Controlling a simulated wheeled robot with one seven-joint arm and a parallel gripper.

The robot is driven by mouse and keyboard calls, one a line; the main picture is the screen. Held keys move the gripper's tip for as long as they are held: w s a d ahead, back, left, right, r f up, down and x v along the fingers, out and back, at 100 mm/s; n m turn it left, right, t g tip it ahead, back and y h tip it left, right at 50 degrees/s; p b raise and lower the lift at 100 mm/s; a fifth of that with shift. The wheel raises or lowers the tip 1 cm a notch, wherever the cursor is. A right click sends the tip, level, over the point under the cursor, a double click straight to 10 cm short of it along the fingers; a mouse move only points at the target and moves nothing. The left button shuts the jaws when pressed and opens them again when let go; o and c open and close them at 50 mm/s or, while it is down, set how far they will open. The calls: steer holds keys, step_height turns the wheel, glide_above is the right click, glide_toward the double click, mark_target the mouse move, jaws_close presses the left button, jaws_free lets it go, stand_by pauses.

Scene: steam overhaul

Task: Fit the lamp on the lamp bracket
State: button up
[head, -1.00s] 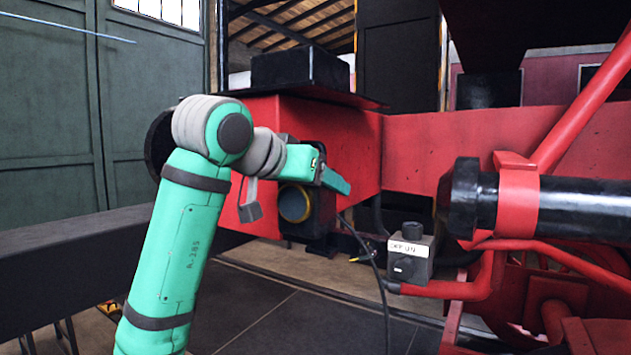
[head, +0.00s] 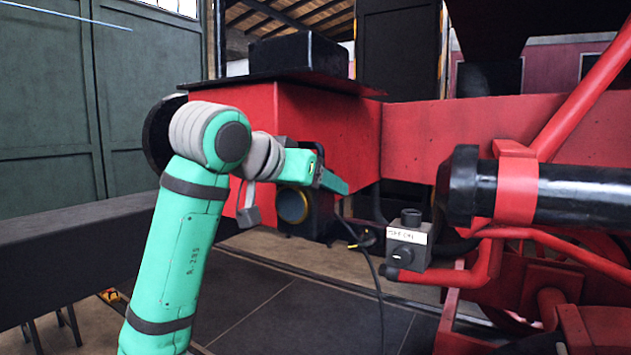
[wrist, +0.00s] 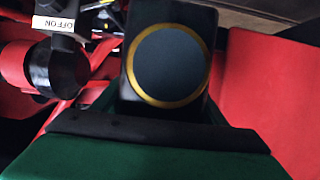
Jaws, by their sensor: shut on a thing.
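The lamp (head: 292,206) is a dark box with a round dark lens in a gold ring. It hangs close in front of the red beam end in the head view. My gripper (head: 336,182) is shut on it near its top. In the wrist view the lamp (wrist: 168,65) stands between the green fingers, lens facing the camera, and looks nearly upright. The fingertips' contact is hidden behind the lamp and a dark bar. I cannot make out the lamp bracket in either view; it may be hidden by the arm or lamp.
The red beam (head: 325,130) with a black top plate is right behind the gripper. A black-ended cylinder (head: 460,200) and an OFF/ON switch box (head: 408,243) stand to the right. A dark cable (head: 375,270) hangs below. A dark rail (head: 80,240) lies left.

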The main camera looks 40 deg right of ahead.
steer(key=shift+f, duration=0.95)
stand_by(0.3)
steer(key=o, duration=1.6)
